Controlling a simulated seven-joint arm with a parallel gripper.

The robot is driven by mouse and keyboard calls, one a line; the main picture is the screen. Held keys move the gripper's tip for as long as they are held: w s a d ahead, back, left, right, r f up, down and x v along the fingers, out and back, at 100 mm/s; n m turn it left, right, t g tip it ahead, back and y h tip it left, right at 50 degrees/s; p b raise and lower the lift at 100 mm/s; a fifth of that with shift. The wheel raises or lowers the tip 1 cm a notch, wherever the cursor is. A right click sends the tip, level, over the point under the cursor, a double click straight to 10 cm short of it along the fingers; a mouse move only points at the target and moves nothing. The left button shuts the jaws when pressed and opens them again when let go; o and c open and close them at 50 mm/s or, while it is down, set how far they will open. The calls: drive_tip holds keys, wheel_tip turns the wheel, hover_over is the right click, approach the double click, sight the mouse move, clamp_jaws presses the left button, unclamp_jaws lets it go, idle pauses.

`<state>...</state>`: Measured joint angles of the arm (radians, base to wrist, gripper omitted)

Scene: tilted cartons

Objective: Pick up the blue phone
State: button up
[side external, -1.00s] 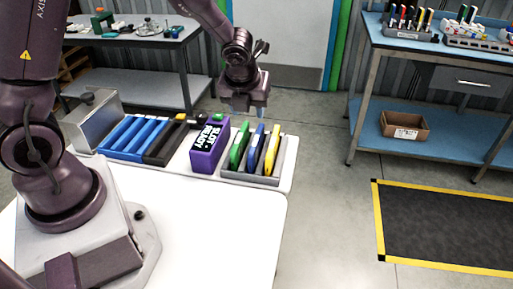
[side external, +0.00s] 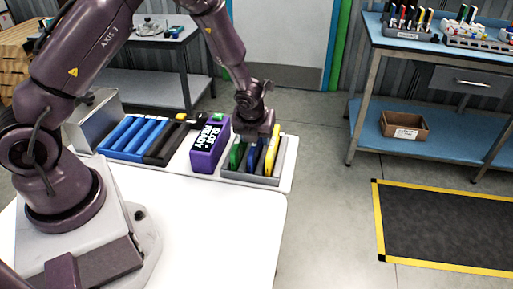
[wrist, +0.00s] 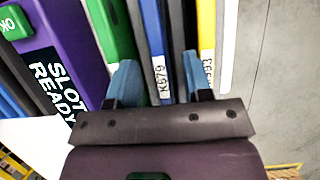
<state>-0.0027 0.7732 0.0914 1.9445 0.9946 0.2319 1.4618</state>
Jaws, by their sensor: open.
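The blue phone (side external: 249,156) stands on edge in a grey slotted rack (side external: 249,177), between a green phone (side external: 236,156) and a yellow phone (side external: 271,157). In the wrist view the blue phone (wrist: 155,45) shows a white label on its edge. My gripper (wrist: 160,63) is open, with one blue fingertip on each side of the blue phone in that view. The left fingertip is near the green phone (wrist: 112,30), the right one near the yellow phone (wrist: 207,35). I cannot tell whether the fingers touch anything. In the side view my gripper partly hides the phones' tops.
A purple "SLOT READY" box (side external: 207,150) stands just left of the rack, with blue and black slots (side external: 135,138) and a grey metal bin (side external: 95,120) beyond. The white table (side external: 200,220) is clear in front. The table edge is close on the rack's right.

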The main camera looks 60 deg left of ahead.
drive_tip(key=shift+f, duration=0.1)
drive_tip(key=shift+c, duration=0.3)
clamp_jaws()
drive_tip(key=shift+r, duration=0.2)
